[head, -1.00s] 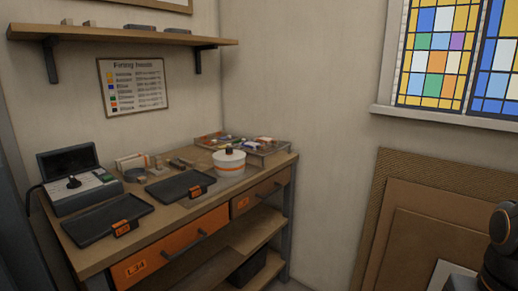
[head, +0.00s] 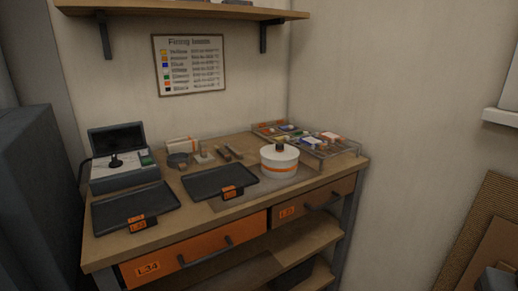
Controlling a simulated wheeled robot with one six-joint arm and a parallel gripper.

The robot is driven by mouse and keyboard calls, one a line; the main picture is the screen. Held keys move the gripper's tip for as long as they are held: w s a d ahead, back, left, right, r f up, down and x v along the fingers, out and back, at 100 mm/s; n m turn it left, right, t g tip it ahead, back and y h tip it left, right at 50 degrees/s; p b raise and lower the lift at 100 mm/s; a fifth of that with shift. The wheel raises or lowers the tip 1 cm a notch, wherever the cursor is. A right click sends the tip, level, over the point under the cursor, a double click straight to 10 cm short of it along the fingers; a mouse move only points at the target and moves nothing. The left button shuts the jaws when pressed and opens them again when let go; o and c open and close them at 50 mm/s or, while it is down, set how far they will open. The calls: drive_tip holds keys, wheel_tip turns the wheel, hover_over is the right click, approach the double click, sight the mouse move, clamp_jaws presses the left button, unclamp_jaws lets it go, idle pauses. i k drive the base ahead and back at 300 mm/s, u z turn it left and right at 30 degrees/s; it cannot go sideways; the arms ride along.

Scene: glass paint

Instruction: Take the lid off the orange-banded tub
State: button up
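The orange-banded tub (head: 279,168) is a round white container with an orange stripe around its side. It stands upright toward the right of the wooden bench, just right of a black tray. Its white lid (head: 272,151) is on it, with a dark brown knob (head: 280,147) on top. My gripper is not in view, and nothing touches the tub.
Two black trays (head: 135,207) (head: 220,181) lie along the bench front. A clear divided box (head: 345,150) of coloured pieces stands behind and right of the tub. A grey device (head: 124,172) stands at left. A shelf (head: 190,10) hangs above. Drawers (head: 200,246) are below.

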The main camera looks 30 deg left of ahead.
sight(280, 152)
drive_tip(key=u, duration=0.75)
drive_tip(key=i, duration=0.7)
drive_tip(key=u, duration=0.8)
